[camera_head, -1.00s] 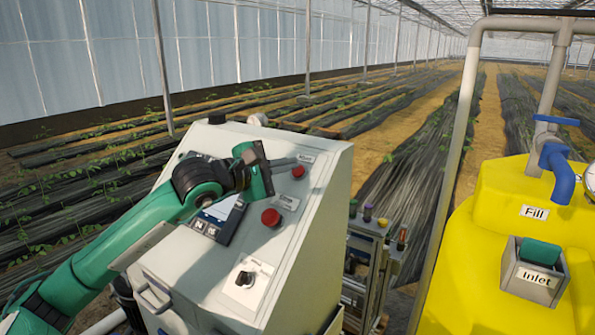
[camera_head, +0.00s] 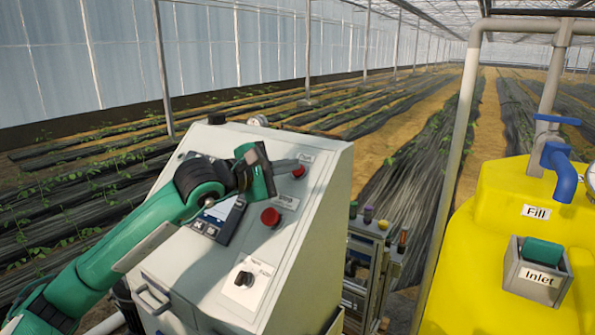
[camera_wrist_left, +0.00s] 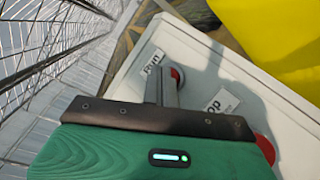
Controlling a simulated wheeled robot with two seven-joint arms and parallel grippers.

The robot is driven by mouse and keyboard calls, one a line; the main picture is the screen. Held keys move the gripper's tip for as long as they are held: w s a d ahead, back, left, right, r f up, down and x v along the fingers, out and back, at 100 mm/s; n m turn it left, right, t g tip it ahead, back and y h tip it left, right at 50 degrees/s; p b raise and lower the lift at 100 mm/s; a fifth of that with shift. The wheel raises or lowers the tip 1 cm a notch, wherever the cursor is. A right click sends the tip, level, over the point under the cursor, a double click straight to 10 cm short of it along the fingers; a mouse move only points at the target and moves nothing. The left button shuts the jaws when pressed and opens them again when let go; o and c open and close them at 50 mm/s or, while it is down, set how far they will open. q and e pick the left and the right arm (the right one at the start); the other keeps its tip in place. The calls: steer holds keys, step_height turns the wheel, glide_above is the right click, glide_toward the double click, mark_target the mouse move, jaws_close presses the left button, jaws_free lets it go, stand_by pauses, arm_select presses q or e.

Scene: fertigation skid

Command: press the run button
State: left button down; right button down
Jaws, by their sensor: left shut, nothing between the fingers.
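The run button (camera_head: 299,172) is a small red button by the "Run" label (camera_head: 306,158), near the top right of the panel's sloped face. It also shows in the left wrist view (camera_wrist_left: 177,75), partly covered by my fingers. My left gripper (camera_head: 294,165) is shut and empty, its fingertips right at the button in the head view. In the left wrist view the fingers (camera_wrist_left: 166,72) overlap the button's left side. I cannot tell whether they touch it. My right gripper is not in view.
A larger red stop button (camera_head: 270,217) sits lower on the same face, beside a display (camera_head: 222,218). A black knob (camera_head: 244,278) is below. A yellow tank (camera_head: 500,235) with a blue valve (camera_head: 556,160) stands at the right. Small colored-top bottles (camera_head: 368,213) stand behind the cabinet.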

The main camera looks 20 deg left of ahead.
arm_select(q)
steer(key=shift+w+f+b, duration=0.25)
steer(key=shift+f+b, duration=0.05)
steer(key=shift+b, duration=0.1)
steer(key=shift+s+r, duration=0.1)
steer(key=shift+r, duration=0.05)
stand_by(0.5)
steer(key=shift+s+r, duration=0.4)
steer(key=shift+r, duration=0.05)
steer(key=s+r, duration=0.3)
steer(key=shift+s+a+r, duration=0.15)
steer(key=shift+a+r, duration=0.1)
steer(key=shift+r, duration=0.1)
stand_by(0.7)
